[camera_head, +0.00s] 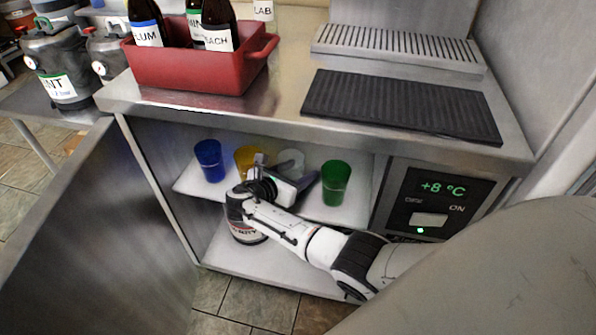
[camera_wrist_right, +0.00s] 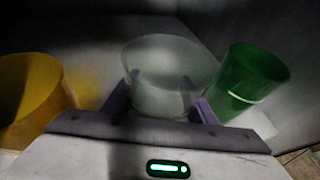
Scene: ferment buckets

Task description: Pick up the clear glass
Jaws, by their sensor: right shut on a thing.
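The clear glass (camera_head: 291,160) stands on the shelf inside the open cabinet, between a yellow cup (camera_head: 246,158) and a green cup (camera_head: 335,182). My right gripper (camera_head: 285,177) reaches in from the right and is shut on the glass. In the right wrist view the clear glass (camera_wrist_right: 158,80) sits upright between the two fingers (camera_wrist_right: 160,108), and its lower part is partly hidden by the gripper. I cannot tell whether its base touches the shelf. My left gripper is not in view.
A blue cup (camera_head: 209,160) stands at the left of the shelf (camera_head: 350,212). The green cup (camera_wrist_right: 252,82) is close beside the right finger, the yellow cup (camera_wrist_right: 28,88) farther left. The counter edge (camera_head: 300,125) is above my arm.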

